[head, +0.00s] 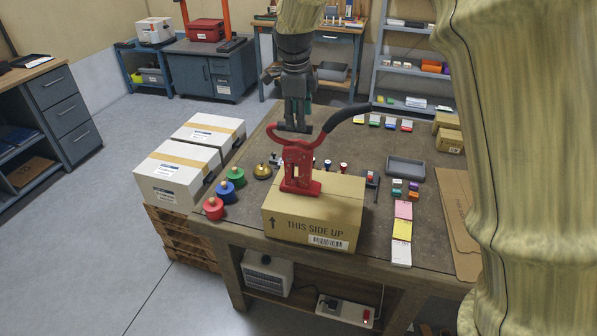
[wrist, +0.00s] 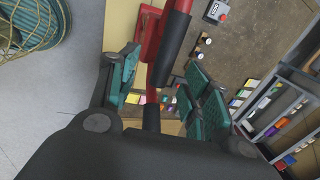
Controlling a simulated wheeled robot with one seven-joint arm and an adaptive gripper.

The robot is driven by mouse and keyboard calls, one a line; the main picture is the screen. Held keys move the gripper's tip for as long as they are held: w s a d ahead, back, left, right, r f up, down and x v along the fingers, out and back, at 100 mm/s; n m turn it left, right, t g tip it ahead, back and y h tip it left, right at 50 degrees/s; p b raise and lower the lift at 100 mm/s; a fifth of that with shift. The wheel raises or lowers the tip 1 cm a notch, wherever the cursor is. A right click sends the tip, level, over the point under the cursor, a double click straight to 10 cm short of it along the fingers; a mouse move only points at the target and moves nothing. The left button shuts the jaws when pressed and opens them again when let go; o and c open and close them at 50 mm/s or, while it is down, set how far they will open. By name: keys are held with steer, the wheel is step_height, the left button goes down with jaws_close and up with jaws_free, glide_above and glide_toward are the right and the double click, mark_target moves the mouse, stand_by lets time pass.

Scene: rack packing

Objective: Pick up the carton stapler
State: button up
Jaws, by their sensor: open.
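The red carton stapler (head: 299,172) stands upright on top of a brown cardboard box (head: 314,213) marked "THIS SIDE UP". Its dark-gripped lever handle (head: 347,115) reaches up to the right. My gripper (head: 296,126) is directly above the stapler, pointing down, at the height of its upper red loop. In the wrist view, my gripper (wrist: 160,98) is open, with green-padded fingers on both sides of the stapler's red and black handle (wrist: 172,45). I cannot tell whether either finger touches it.
The box stands at the front edge of a dark worktable (head: 375,250). Red, blue and green round pieces (head: 225,189) are left of it. A grey tray (head: 405,168) and coloured label stacks (head: 402,229) are to the right. White cartons (head: 178,172) stand on a pallet at left.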

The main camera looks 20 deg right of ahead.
steer(key=shift+w+f+p, duration=0.45)
steer(key=shift+w+f, duration=0.5)
steer(key=shift+f, duration=0.1)
steer(key=shift+s+f+p, duration=0.25)
steer(key=shift+f+p, duration=0.3)
steer(key=shift+p, duration=0.1)
steer(key=shift+w+x, duration=0.2)
steer(key=shift+x, duration=1.2)
steer(key=shift+s+r, duration=0.2)
steer(key=shift+s, duration=0.1)
steer(key=shift+w+f, duration=0.1)
steer(key=shift+f, duration=0.1)
steer(key=shift+f, duration=0.15)
steer(key=shift+c, duration=0.2)
jaws_close()
